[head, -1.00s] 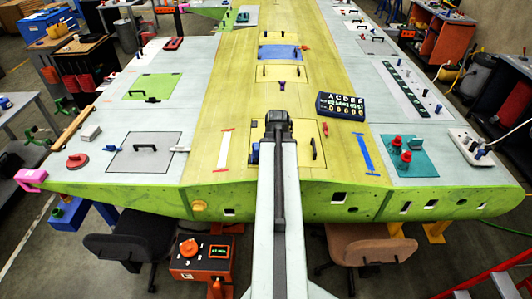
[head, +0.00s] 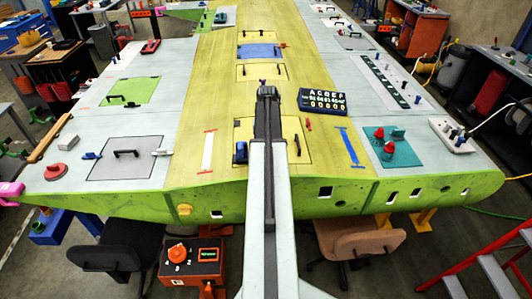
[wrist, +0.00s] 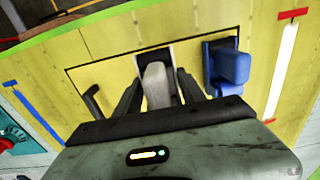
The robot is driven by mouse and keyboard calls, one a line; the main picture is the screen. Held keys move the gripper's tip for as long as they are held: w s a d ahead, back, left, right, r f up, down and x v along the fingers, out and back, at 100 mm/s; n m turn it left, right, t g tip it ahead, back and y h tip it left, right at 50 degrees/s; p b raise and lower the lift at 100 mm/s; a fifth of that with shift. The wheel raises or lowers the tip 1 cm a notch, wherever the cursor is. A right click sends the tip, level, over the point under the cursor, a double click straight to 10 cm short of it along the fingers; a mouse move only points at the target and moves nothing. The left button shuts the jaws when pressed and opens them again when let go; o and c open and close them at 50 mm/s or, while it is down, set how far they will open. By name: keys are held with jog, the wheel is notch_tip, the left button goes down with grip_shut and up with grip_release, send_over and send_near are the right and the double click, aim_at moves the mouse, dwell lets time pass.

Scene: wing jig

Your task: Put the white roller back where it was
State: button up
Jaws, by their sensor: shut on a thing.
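In the wrist view my gripper (wrist: 160,82) has its two dark fingers closed on the sides of a whitish, rounded piece (wrist: 157,86), which looks like the white roller. Its far end and underside are hard to make out. The gripper is over a yellow panel (wrist: 110,77) with a dark outline; whether the piece touches the panel I cannot tell. A blue block (wrist: 230,67) stands just right of the gripper in the wrist view. It also shows left of my arm in the head view (head: 241,152). The head view does not show the fingers or the held piece.
A white strip with red ends (head: 208,152) lies left of the panel in the head view, and a blue strip (head: 350,147) right of it. A black handle (head: 298,144) stands on the panel. A dark lettered board (head: 323,101) and a teal plate with red knobs (head: 401,155) lie farther right.

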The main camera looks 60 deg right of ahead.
jog(key=f+b, duration=0.4)
jog(key=shift+d, duration=0.3)
jog(key=shift+r, duration=0.2)
jog(key=shift+f, duration=0.2)
jog(key=o, duration=1.2)
jog(key=shift+r, duration=0.1)
notch_tip(320, 180, up, 8)
jog(key=p, duration=0.8)
